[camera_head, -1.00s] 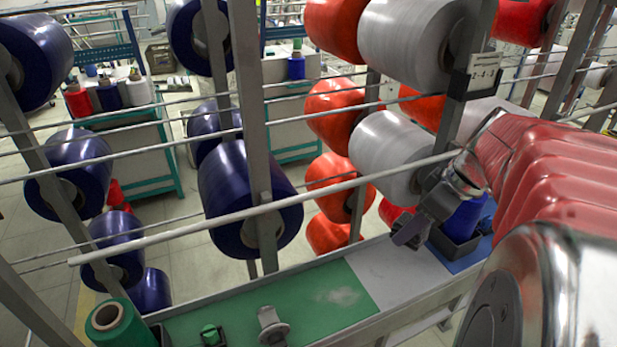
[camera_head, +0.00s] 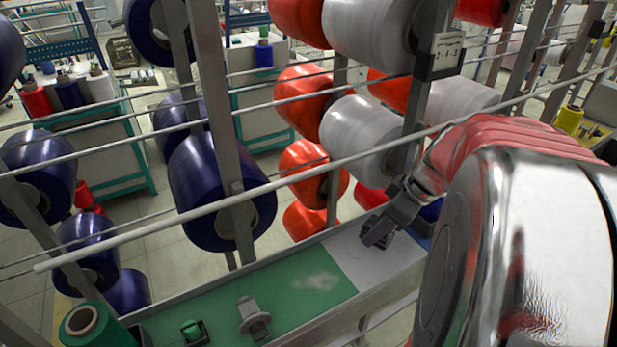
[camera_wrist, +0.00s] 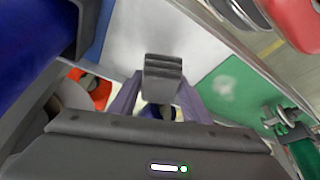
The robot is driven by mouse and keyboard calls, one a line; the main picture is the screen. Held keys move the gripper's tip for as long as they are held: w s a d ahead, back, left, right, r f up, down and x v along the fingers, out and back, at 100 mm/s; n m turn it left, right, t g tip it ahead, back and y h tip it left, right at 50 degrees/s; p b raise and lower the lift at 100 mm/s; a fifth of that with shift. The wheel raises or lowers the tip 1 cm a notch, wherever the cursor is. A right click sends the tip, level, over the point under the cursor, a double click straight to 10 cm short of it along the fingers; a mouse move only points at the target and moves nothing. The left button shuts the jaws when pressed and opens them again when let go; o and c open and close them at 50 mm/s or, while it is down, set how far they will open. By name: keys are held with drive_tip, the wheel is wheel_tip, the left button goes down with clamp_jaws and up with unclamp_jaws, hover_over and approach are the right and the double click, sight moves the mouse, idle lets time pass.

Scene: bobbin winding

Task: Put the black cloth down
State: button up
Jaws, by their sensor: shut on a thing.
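The black cloth (camera_wrist: 163,78) shows in the wrist view as a small, dark, folded bundle between my two purple-grey fingertips. My gripper (camera_head: 380,234) is shut on it. In the head view the gripper is low over the white section (camera_head: 345,252) of the shelf, pointing down, and the cloth shows only as a small dark patch there. In the wrist view the white section (camera_wrist: 130,30) lies behind the cloth. I cannot tell whether the cloth touches the surface.
A blue spool (camera_wrist: 30,35) stands beside the white section. Rods and a post (camera_head: 215,120) cross before large hanging spools.

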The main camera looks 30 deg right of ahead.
drive_tip(key=shift+f, duration=1.85)
drive_tip(key=o, duration=1)
drive_tip(key=shift+f, duration=0.1)
drive_tip(key=v, duration=1.2)
